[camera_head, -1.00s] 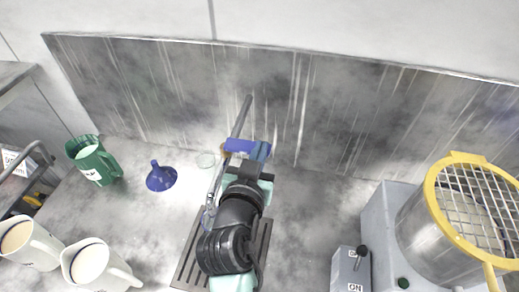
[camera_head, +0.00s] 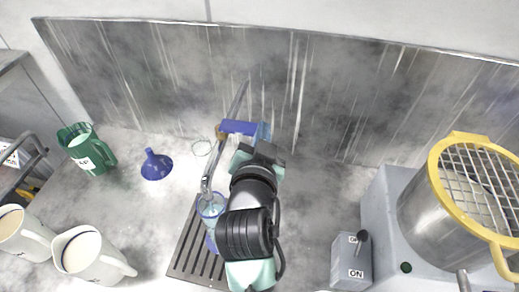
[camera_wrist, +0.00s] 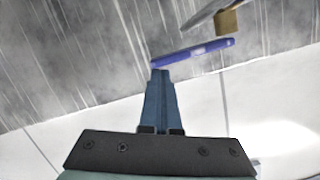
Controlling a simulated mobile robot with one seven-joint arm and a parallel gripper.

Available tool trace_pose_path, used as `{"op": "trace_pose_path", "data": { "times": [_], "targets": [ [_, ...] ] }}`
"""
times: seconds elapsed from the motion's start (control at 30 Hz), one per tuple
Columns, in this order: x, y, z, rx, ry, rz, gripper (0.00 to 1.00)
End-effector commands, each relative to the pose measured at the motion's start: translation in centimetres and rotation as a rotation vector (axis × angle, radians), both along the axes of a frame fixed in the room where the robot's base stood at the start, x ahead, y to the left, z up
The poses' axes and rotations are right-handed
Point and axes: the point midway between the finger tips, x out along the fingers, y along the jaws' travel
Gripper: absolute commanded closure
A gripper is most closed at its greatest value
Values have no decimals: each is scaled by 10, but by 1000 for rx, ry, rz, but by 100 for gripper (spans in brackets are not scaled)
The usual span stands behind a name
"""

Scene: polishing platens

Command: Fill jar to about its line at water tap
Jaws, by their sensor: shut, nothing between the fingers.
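A clear jar (camera_head: 211,207) with a bluish rim stands on the slotted drain grate (camera_head: 187,262), under the tap's spout. Its line and water level cannot be made out. The metal water tap (camera_head: 207,183) has a blue lever (camera_head: 238,127), which also shows in the wrist view (camera_wrist: 205,50). My gripper (camera_head: 264,132) is at the lever's right end in the head view. In the wrist view its blue fingers (camera_wrist: 160,75) are together and empty, their tips at or just beside the lever's end. Whether they touch it is unclear. My arm hides the area right of the jar.
A green jug (camera_head: 88,152), a blue funnel (camera_head: 156,165) and a clear round item (camera_head: 202,148) stand left of the tap. Two cream jugs (camera_head: 88,257) (camera_head: 22,235) are at lower left. A switch box (camera_head: 352,262) and a yellow-rimmed pot (camera_head: 440,220) are at right.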

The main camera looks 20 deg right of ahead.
Motion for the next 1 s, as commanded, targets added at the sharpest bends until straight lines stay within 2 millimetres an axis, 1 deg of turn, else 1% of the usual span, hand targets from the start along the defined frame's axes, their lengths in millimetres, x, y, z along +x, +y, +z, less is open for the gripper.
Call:
{"op": "trace_pose_path", "data": {
  "times": [0.03, 0.07, 0.1, 0.4, 0.53, 0.7, 1.0],
  "targets": [
    [2, -4, 18, 1, -1, -2, 100],
    [-1, -1, 13, 1, 0, 0, 100],
    [-10, 4, 9, 1, -1, 2, 100],
    [-57, 31, 22, 0, -1, 2, 100],
    [-72, 39, 27, 0, 0, 1, 100],
    [-81, 44, 31, -1, -1, 0, 100],
    [-83, 45, 32, -1, 0, -1, 100]
  ]
}}
